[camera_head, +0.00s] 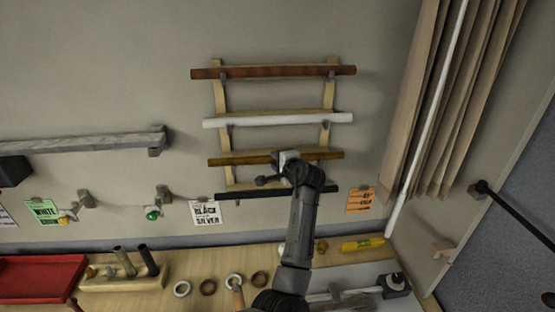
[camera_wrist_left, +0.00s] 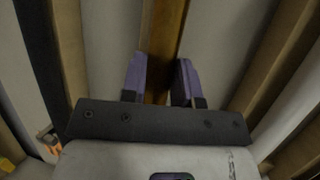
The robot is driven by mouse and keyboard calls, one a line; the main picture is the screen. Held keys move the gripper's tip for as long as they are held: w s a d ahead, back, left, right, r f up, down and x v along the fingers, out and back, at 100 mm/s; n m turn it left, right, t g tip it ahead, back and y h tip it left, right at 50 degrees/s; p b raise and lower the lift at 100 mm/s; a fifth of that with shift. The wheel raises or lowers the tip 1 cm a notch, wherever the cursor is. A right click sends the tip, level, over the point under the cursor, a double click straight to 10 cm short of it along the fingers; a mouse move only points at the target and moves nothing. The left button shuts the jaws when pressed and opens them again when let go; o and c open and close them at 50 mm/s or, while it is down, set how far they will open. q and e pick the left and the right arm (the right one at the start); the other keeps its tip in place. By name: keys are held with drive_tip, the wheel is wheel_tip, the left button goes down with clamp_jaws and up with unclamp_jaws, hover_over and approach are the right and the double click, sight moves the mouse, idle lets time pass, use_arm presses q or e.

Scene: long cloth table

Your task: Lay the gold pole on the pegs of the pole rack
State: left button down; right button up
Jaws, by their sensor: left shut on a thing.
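The gold pole (camera_head: 232,160) lies level across the pole rack (camera_head: 218,100) on the wall, between the white pole above and the black pole below. My left gripper (camera_head: 281,159) is at the middle of the gold pole, shut on it. In the left wrist view the gold pole (camera_wrist_left: 164,25) runs between the two fingers of my left gripper (camera_wrist_left: 160,82). The gripper and wrist hide part of the pole. I cannot tell whether the pole rests on its pegs. My right gripper is not in view.
The rack also holds a brown pole (camera_head: 275,72), the white pole (camera_head: 270,120) and the black pole (camera_head: 250,195). A pleated curtain (camera_head: 440,90) hangs at right. Below are rings, a red tray (camera_head: 40,275) and a yellow cylinder (camera_head: 362,243) on the table.

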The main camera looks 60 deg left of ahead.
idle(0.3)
use_arm(q)
drive_tip(key=c, duration=0.8)
unclamp_jaws()
drive_tip(key=shift+b+v, duration=2)
drive_tip(key=shift+v, duration=4.9)
